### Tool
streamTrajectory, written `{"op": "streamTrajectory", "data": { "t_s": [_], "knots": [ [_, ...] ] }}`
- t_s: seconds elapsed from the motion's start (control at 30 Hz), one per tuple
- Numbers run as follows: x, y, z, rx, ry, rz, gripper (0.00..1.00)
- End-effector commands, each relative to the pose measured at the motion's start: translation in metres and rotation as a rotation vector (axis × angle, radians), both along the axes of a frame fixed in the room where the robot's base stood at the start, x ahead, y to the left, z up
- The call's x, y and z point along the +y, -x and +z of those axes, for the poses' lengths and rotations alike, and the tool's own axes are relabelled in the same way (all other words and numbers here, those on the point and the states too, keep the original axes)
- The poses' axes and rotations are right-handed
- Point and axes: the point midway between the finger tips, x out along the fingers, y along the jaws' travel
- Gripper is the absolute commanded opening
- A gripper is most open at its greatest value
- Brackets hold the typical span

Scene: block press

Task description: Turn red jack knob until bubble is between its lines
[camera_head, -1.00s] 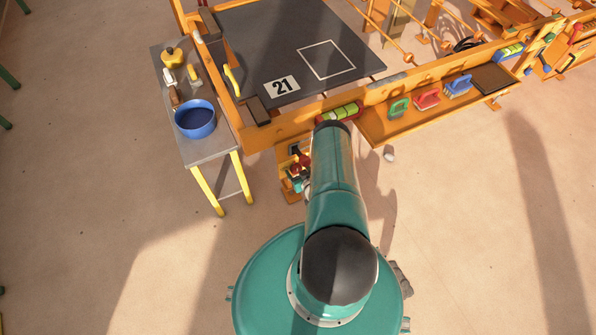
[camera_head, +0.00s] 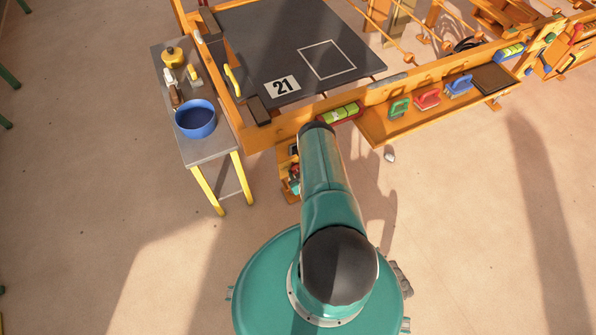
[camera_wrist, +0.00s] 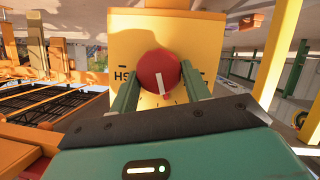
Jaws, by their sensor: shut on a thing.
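The red jack knob (camera_wrist: 158,64) shows in the wrist view as a round ball with a white line pointing nearly straight down. It sits in front of a yellow panel (camera_wrist: 140,35) with dark tick marks and letters partly covered by the knob. My gripper (camera_wrist: 161,84) has one finger on each side of the knob and is shut on it. A yellow-green level vial with red ends (camera_head: 340,113) lies on the orange frame's front rail in the head view. Its bubble and lines are too small to read. My arm hides the knob in the head view.
A dark press bed (camera_head: 260,50) with a "21" label lies behind the rail. A grey side table (camera_head: 205,152) with a blue bowl (camera_head: 195,119) stands at left. An orange shelf (camera_head: 385,133) holds green, red and blue handled things.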

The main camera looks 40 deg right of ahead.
Motion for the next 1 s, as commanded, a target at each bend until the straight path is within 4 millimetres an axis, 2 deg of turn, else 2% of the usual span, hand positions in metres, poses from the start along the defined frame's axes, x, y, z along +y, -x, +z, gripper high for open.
{"op": "streamTrajectory", "data": {
  "t_s": [0.5, 1.0],
  "knots": [
    [0.0054, -0.0017, -0.0026, 0.12, 0.413, 0.003, 0.24],
    [0.0051, -0.0014, -0.0035, 0.164, 0.56, 0.0, 0.24]
  ]
}}
